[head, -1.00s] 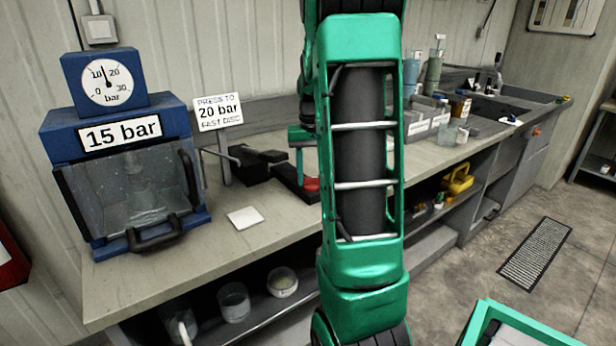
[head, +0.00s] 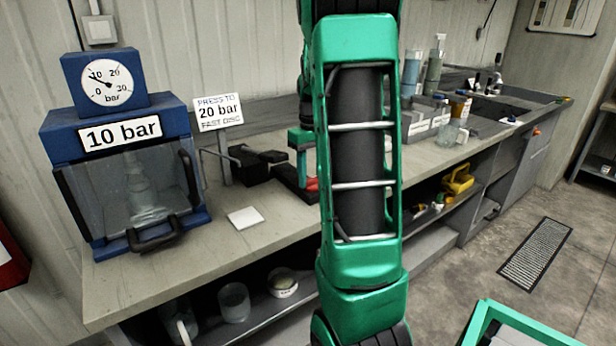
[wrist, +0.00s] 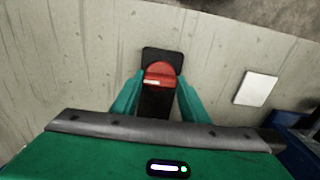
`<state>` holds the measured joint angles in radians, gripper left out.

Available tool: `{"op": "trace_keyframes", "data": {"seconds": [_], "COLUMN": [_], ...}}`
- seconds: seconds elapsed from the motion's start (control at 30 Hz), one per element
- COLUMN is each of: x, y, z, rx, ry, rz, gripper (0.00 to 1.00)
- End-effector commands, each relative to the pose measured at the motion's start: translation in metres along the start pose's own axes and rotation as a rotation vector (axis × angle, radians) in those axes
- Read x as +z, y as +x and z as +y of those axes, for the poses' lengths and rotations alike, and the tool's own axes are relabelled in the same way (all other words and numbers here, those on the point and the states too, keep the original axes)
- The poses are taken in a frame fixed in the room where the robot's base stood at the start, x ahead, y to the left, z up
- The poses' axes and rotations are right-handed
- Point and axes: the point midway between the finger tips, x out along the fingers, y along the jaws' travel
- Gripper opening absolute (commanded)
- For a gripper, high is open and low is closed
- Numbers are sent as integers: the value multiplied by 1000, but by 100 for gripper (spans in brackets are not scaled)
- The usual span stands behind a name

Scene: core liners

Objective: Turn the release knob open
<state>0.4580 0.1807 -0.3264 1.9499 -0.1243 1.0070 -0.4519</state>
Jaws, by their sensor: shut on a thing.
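The red release knob (wrist: 160,70) sits on a black base (wrist: 163,53) in the wrist view, with a pale mark on it. My gripper (wrist: 159,79) is shut on the knob, one green finger on each side. In the head view the knob (head: 312,184) is a small red patch, mostly hidden behind my arm, with my gripper (head: 301,172) coming down beside it. The blue press (head: 118,170) at left has a display (head: 120,133) reading 10 bar. Its dial (head: 106,82) needle points near 10.
A sign (head: 218,112) reads "PRESS TO 20 bar FAST DISC". A black hand pump (head: 255,162) stands behind a white tile (head: 245,217) on the bench (head: 180,260). Bottles and boxes (head: 428,115) stand farther right. My arm blocks the middle of the head view.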

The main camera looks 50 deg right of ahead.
Motion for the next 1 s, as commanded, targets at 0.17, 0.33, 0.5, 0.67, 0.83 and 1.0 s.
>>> {"op": "trace_keyframes", "data": {"seconds": [0.17,0.33,0.5,0.67,0.83,1.0], "x": [-4,-4,-2,-1,-1,-2], "y": [-2,-1,-1,-1,-11,-40], "z": [-3,-4,-2,-2,-1,-1], "rx": [0,-1,-1,-1,0,1], "ry": [-14,-14,-8,-5,-4,-4], "rz": [8,7,4,2,3,6], "gripper": [18,48,59,59,59,59]}}
